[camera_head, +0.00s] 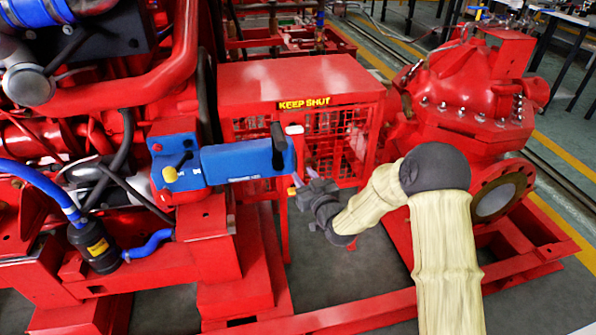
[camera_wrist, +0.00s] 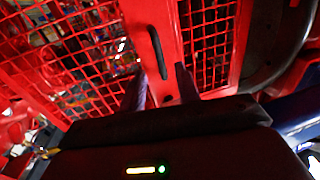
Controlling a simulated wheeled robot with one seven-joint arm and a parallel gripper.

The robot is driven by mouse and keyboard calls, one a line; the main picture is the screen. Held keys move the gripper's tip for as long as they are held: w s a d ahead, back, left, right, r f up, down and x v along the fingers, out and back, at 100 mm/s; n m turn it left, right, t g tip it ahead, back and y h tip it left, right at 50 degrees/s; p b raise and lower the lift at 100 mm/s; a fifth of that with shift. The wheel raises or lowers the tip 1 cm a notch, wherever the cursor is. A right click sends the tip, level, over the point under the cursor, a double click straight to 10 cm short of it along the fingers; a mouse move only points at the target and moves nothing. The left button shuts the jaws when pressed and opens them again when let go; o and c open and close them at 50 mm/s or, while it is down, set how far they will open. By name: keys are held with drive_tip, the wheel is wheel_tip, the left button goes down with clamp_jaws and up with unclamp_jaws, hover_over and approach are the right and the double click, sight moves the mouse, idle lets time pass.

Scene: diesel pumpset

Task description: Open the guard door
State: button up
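The guard is a red box-shaped cage (camera_head: 300,85) with mesh sides and a yellow "KEEP SHUT" label (camera_head: 304,103) on its top edge. Its mesh looks closed in the head view. In the wrist view, a red upright strip with a dark elongated handle or slot (camera_wrist: 157,52) stands between two red mesh panels (camera_wrist: 75,65). My gripper (camera_head: 302,182) is in front of the cage's lower part. In the wrist view, its two fingers (camera_wrist: 160,82) are apart, with the red strip showing between them and the dark handle just beyond. Contact cannot be told.
Red base rails (camera_head: 370,306) run below.

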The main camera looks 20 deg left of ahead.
drive_tip(key=shift+b+x, duration=0.45)
drive_tip(key=shift+x, duration=1.75)
drive_tip(key=shift+c, duration=0.2)
clamp_jaws()
